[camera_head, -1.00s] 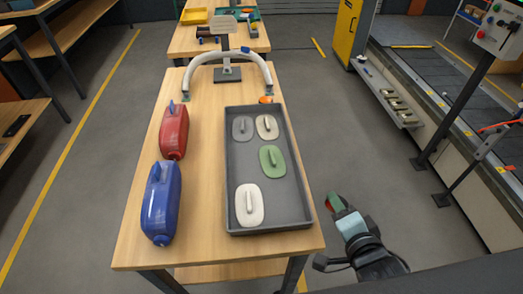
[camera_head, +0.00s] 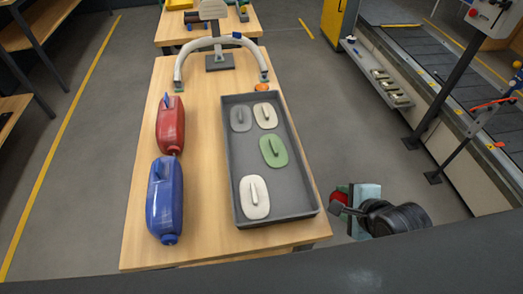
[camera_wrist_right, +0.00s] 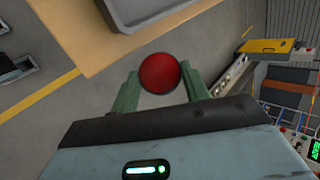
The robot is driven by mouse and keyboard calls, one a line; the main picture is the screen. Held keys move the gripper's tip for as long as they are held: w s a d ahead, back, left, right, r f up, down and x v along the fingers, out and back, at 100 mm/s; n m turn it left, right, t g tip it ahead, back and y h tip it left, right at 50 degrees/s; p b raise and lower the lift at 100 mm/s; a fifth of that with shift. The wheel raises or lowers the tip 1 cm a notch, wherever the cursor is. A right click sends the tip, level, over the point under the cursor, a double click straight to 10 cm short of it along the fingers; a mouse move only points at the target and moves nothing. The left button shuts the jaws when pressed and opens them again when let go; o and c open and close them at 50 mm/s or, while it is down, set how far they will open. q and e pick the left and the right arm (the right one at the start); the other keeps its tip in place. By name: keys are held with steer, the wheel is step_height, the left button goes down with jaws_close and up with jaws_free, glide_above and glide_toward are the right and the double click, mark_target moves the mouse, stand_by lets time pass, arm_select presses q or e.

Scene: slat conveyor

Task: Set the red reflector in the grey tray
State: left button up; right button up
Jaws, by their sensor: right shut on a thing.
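The red reflector (camera_wrist_right: 160,73) is a round red disc between the two green fingers of my right gripper (camera_wrist_right: 158,92) in the right wrist view. The gripper is shut on it. In the head view, my right gripper (camera_head: 345,201) is just right of the table's near right corner, and a bit of the red reflector (camera_head: 339,196) shows at its fingers. The grey tray (camera_head: 285,217) lies on the right side of the table, left of the gripper. It holds several flat handled pieces in white, grey and green. My left gripper is out of view.
A red jug (camera_head: 171,126) and a blue jug (camera_head: 165,200) lie left of the tray on the wooden table (camera_head: 204,220). A white arch (camera_head: 221,42) and an orange object (camera_head: 261,88) are beyond the tray. The tray's near right part is bare.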

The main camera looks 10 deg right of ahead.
steer(key=s+m+g+y, duration=0.1)
steer(key=m+y, duration=0.1)
step_height(320, 180, up, 2)
steer(key=m+g+y+p, duration=0.1)
steer(key=m+g+y, duration=0.15)
steer(key=y, duration=0.25)
glide_above(293, 197)
steer(key=shift+w+d+r+m, duration=0.15)
steer(key=shift+w+d+m, duration=0.05)
steer(key=shift+w+m, duration=0.25)
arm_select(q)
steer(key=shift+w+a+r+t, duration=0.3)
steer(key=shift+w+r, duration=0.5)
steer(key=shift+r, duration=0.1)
arm_select(e)
steer(key=shift+f, duration=1.8)
steer(key=o, duration=1)
steer(key=shift+c, duration=0.2)
